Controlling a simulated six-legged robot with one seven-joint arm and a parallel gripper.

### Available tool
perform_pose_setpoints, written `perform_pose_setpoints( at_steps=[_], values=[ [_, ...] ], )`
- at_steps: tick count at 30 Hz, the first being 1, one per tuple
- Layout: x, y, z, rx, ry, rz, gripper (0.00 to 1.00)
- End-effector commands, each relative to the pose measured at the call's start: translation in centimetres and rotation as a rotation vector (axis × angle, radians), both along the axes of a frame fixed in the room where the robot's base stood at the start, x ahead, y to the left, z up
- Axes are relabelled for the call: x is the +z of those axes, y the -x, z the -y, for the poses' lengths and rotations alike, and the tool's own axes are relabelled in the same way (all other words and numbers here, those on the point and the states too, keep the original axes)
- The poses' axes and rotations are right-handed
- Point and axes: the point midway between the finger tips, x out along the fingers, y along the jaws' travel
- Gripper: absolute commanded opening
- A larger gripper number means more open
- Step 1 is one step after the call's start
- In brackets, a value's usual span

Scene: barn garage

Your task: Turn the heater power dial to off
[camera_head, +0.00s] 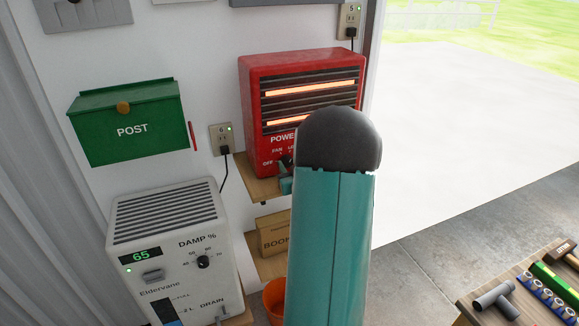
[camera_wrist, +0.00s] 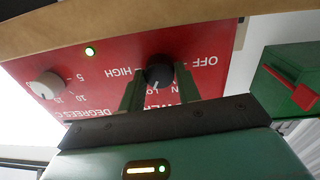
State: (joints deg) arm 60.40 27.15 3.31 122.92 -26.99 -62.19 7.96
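The red heater (camera_head: 258,100) stands on a wooden shelf, with two bars glowing orange. Its black power dial (camera_wrist: 158,70) shows in the wrist view, where the panel appears upside down. The dial's white mark points down in that picture, roughly toward LOW; OFF is printed at its upper right and HIGH at its left. My gripper (camera_wrist: 160,78) has one green finger on each side of the dial. I cannot tell whether the fingers touch it.
The shelf (camera_head: 258,190) lies close by. A green post box (camera_head: 128,128), dehumidifier (camera_head: 172,250) and wall socket (camera_head: 222,138) are at left.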

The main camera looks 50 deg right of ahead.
Motion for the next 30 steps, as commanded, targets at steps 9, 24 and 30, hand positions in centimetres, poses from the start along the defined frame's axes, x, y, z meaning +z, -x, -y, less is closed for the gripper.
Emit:
perform_pose_setpoints(
  at_steps=[9, 24, 30],
  values=[
    [-0.01, 0.02, -0.01, 0.000, 0.016, -0.010, 0.10],
    [-0.06, -0.05, -0.08, 0.001, 0.273, -0.161, 0.10],
    [-0.10, -0.04, -0.05, 0.001, 0.436, -0.259, 0.10]
  ],
)
